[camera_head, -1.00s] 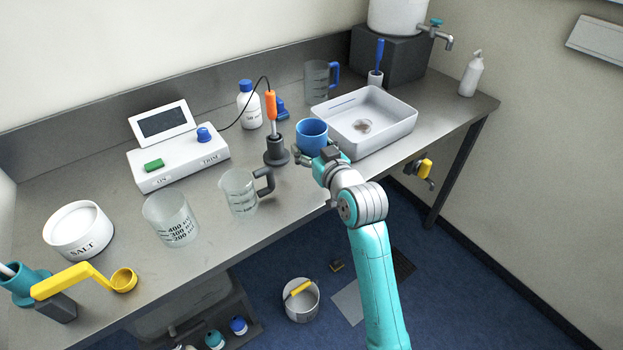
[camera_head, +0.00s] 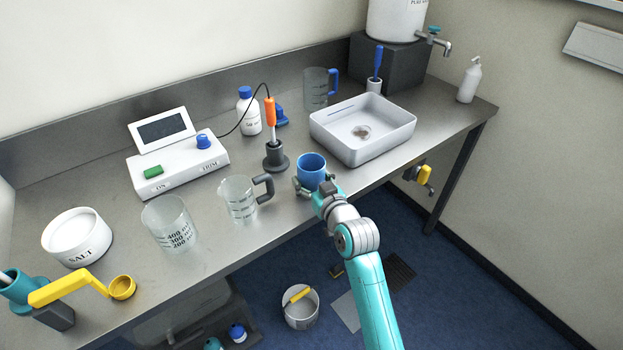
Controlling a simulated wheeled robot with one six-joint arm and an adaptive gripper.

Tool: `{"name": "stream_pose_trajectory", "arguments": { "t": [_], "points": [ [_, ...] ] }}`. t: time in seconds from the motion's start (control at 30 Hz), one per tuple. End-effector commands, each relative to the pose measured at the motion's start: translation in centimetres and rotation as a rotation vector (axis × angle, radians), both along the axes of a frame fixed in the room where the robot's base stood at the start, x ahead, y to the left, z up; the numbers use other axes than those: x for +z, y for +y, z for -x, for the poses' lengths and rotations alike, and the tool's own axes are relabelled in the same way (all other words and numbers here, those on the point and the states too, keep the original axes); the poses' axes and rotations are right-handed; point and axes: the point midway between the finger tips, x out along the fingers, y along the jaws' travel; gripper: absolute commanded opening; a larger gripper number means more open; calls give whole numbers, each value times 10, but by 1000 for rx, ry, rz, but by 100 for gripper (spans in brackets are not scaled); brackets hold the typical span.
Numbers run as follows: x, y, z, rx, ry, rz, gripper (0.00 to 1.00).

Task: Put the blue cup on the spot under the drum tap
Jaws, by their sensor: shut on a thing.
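The blue cup (camera_head: 312,168) is upright near the front edge of the steel bench, in front of the white basin. My gripper (camera_head: 316,188) is shut on the cup from the front right. I cannot tell whether the cup's base touches the bench. The drum (camera_head: 396,18) stands on a dark block at the back right. Its tap (camera_head: 440,42) has a teal handle, and the spout points out to the right over the bench's right end. The spot under the tap is not clearly marked in this view.
The white basin (camera_head: 340,146) lies between cup and drum block (camera_head: 388,65). A white pump bottle (camera_head: 469,80) stands at the right end. A jug with a dark handle (camera_head: 238,198) and a probe stand (camera_head: 276,158) are left of the cup. The bench edge right of the basin is clear.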

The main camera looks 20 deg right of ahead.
Motion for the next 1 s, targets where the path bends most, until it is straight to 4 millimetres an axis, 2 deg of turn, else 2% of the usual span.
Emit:
{"name": "stream_pose_trajectory", "arguments": {
  "t": [0.1,0.13,0.2,0.57,0.67,0.77,1.0],
  "points": [
    [-3,0,0,0,1,0,23],
    [-3,0,0,0,1,0,79],
    [-3,0,0,0,1,0,97],
    [-4,0,0,0,1,0,97],
    [-4,-1,6,0,1,0,97],
    [-1,-3,18,-1,0,0,97],
    [10,-6,62,-1,2,-1,97]
  ]
}}
